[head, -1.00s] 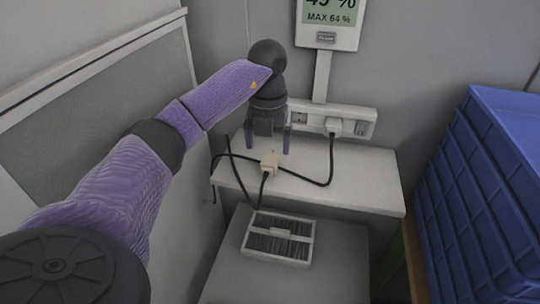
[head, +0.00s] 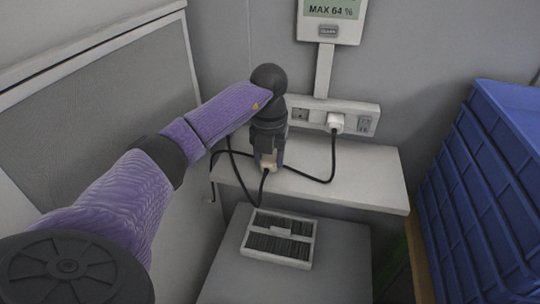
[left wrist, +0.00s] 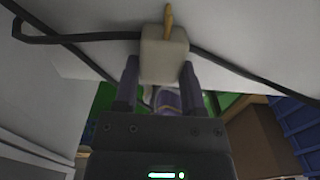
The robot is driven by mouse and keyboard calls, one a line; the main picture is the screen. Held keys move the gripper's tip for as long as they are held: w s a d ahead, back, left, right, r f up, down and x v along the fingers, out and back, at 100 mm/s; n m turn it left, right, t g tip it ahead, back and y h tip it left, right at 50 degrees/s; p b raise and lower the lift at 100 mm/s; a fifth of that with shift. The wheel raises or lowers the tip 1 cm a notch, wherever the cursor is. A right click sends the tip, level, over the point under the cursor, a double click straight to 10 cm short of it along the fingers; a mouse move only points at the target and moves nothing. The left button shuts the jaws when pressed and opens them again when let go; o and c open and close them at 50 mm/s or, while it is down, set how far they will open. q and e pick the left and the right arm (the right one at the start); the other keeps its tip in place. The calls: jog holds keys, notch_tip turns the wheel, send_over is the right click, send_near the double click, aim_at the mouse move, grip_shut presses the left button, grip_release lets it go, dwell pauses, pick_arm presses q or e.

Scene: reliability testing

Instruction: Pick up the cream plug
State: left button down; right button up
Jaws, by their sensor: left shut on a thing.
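The cream plug (head: 268,161) is at the front left of the white shelf, with a black cable running down from it. My left gripper (head: 268,158) is around it, pointing down, and partly hides it in the head view. In the left wrist view, the plug (left wrist: 164,55) sits between the two fingertips of my left gripper (left wrist: 160,72), and a brass-coloured prong shows at its end. The gripper is shut on the plug. My right gripper is not in view.
The white shelf (head: 350,178) is mostly clear to the right. A white plug (head: 335,121) sits in the wall socket strip (head: 310,114), its black cable looping over the shelf. A vented box (head: 280,238) lies lower down. Blue crates (head: 480,190) stand at the right.

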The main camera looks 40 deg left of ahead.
aim_at(269, 158)
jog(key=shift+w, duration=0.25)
pick_arm(q)
notch_tip(269, 158, up, 9)
jog(key=p, duration=0.3)
jog(key=shift+r, duration=0.5)
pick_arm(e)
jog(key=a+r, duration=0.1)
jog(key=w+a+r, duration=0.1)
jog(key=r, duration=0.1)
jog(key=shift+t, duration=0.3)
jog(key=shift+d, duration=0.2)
